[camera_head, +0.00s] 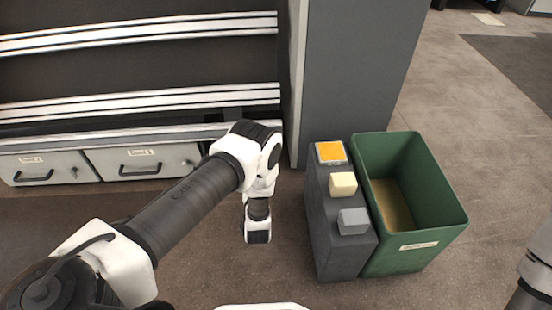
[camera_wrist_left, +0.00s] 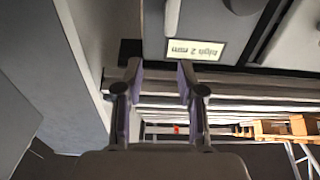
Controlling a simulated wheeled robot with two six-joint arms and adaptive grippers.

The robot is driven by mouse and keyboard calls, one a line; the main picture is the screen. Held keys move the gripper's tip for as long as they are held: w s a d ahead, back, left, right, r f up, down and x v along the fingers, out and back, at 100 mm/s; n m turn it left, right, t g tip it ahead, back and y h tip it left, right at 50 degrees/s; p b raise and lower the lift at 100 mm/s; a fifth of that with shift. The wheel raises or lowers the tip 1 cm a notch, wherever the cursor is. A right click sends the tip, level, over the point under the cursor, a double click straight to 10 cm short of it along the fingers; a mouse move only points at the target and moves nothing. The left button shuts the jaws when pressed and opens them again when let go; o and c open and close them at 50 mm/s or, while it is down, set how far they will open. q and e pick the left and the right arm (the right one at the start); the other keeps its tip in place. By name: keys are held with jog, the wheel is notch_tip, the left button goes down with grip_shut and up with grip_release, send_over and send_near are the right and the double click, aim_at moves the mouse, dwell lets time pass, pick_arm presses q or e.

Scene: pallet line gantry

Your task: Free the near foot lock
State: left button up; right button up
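No part that I can clearly identify as the near foot lock shows in either view. My left arm reaches in from the left in the head view. Its wrist end hangs over the floor, left of a dark pedestal, and its fingers cannot be made out there. In the left wrist view my left gripper (camera_wrist_left: 159,68) has its two fingers apart with nothing between them. Beyond the fingertips are a grey drawer front with an upside-down label (camera_wrist_left: 194,49) and pale rails (camera_wrist_left: 155,88). Only a piece of my right arm shows at the head view's right edge; its gripper is out of frame.
Grey drawers (camera_head: 140,161) sit under white rails (camera_head: 140,100) at left. A tall grey column (camera_head: 355,75) stands behind the dark pedestal (camera_head: 340,262), which bears orange, cream and grey blocks. A green bin (camera_head: 440,225) adjoins it. Floor at right is clear. Wooden pieces (camera_wrist_left: 283,128) show in the wrist view.

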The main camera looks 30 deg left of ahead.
jog(key=f+b, duration=0.2)
jog(key=w+f+b, duration=0.1)
jog(key=f+b, duration=0.1)
jog(key=shift+w, duration=0.25)
pick_arm(q)
jog(key=w+a+f, duration=0.2)
jog(key=w+a, duration=0.1)
jog(key=w, duration=0.1)
jog(key=shift+w+a+f+h, duration=0.15)
jog(key=shift+a+h, duration=0.15)
jog(key=shift+a, duration=0.1)
pick_arm(e)
jog(key=shift+r, duration=0.1)
pick_arm(q)
grip_shut()
